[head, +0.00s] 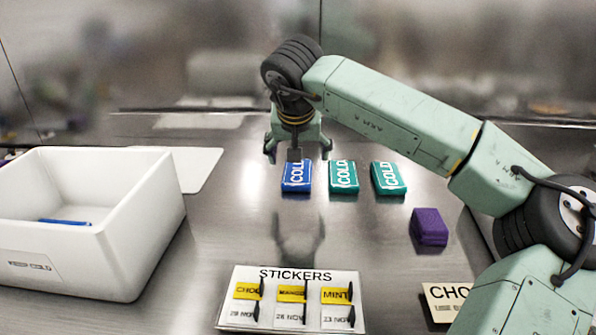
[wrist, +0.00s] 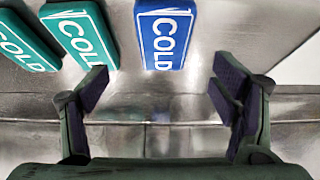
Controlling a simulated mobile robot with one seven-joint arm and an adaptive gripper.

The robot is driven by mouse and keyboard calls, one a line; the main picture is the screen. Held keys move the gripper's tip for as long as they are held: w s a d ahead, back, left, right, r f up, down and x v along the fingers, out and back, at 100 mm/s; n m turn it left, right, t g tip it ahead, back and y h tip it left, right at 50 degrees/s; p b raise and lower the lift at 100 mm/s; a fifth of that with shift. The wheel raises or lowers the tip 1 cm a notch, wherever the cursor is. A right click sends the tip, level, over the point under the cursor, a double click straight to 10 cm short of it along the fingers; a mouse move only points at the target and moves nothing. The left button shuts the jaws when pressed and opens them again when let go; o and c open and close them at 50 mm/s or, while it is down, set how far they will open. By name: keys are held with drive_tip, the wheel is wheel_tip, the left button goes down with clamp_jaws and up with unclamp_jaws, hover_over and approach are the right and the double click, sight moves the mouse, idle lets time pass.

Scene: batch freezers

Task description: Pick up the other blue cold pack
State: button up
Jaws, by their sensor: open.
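A blue cold pack (head: 297,178) with white "COLD" lettering lies flat on the steel table, left of two teal cold packs. It also shows in the wrist view (wrist: 165,38), at the top middle between the lines of my fingers. My gripper (head: 298,155) is open and empty, pointing down above and just behind this pack. In the wrist view my two fingers (wrist: 160,92) are spread wide, and the pack lies beyond their tips. Another blue pack (head: 65,222) lies inside the white box (head: 150,215) at the left, only partly visible.
Two teal cold packs, one in the middle (head: 343,177) and one on the right (head: 388,178), lie close beside the blue one. A purple block (head: 429,227) sits to the right. A sticker card (head: 228,318) lies at the front. A white board (head: 200,165) lies behind the box.

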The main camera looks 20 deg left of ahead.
sight(298, 170)
drive_tip(key=shift+a+p+x, duration=0.1)
drive_tip(key=shift+p+x, duration=0.3)
drive_tip(key=shift+x, duration=1.35)
drive_tip(key=shift+a+p+x, duration=0.15)
drive_tip(key=shift+p+x, duration=0.2)
drive_tip(key=shift+x, duration=1.4)
drive_tip(key=shift+s, duration=0.15)
drive_tip(key=shift+c, duration=0.5)
drive_tip(key=c, duration=1.3)
drive_tip(key=shift+o, duration=0.2)
